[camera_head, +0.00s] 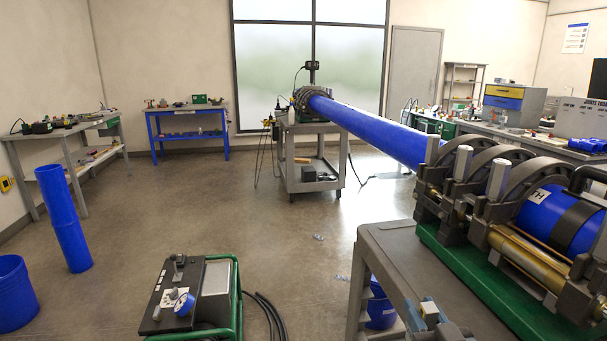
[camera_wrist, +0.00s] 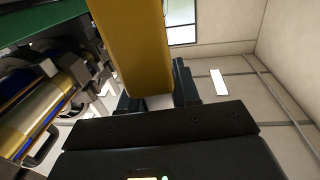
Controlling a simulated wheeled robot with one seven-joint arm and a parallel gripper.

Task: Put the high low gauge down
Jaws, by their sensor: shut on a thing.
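My gripper (camera_wrist: 155,92) shows in the wrist view, with its dark fingers closed on a yellow-gold block. This block, which looks to be the high low gauge (camera_wrist: 138,48), extends from between the fingers to the top edge of the picture. Its far end is cut off. The fusion machine's metal parts and gold cylinder (camera_wrist: 38,118) are close by on the left of the wrist view, apart from the block.
The fusion machine (camera_head: 475,205) clamps a long blue pipe (camera_head: 375,132) over a grey cart (camera_head: 396,250) at right. A control unit (camera_head: 190,300) with hoses stands at the front. Workbenches line the walls. The middle floor is mostly clear.

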